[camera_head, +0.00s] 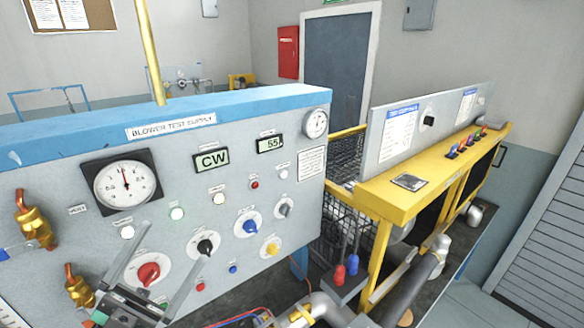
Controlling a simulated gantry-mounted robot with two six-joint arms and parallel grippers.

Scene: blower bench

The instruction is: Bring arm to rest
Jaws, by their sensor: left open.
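The grey blower test supply panel (70,235) fills the left and middle of the head view. My left gripper (174,238) comes up from the bottom left, in front of the panel. Its two fingers are spread apart with nothing held between them. A red knob (149,272) shows between the fingers, and a black knob (206,246) is close to the right finger. I cannot tell whether a finger touches the panel. My right gripper is not in view.
A dial gauge (123,184) and brass fittings (35,224) are on the panel's left. Blue (249,226) and yellow (271,250) knobs are to the right. A yellow-framed bench (400,195) stands at right, with grey pipes (318,308) low in front.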

